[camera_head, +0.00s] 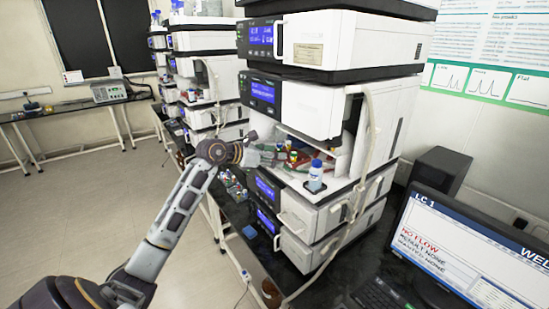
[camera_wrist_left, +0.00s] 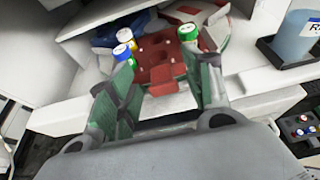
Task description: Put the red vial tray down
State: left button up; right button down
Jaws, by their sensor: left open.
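The red vial tray (camera_wrist_left: 163,50) lies in the open bay of the column stack, on or just above a round carousel; I cannot tell if it rests fully. In the head view my left gripper (camera_head: 266,156) reaches into the bay from the left. My right gripper is out of view.
A blue-capped bottle (camera_head: 316,176) stands on the stack's ledge right of the bay, close to my gripper. White tubing (camera_head: 371,135) hangs down the stack's front. Another rack of vials (camera_wrist_left: 302,130) sits lower right in the wrist view. A monitor (camera_head: 455,255) stands at right.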

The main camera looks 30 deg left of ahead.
pick_arm(q)
jog(key=b+v, duration=0.2)
jog(key=v, duration=0.9)
jog(key=shift+b, duration=0.4)
jog(key=shift+s, duration=0.1)
dwell(0.3)
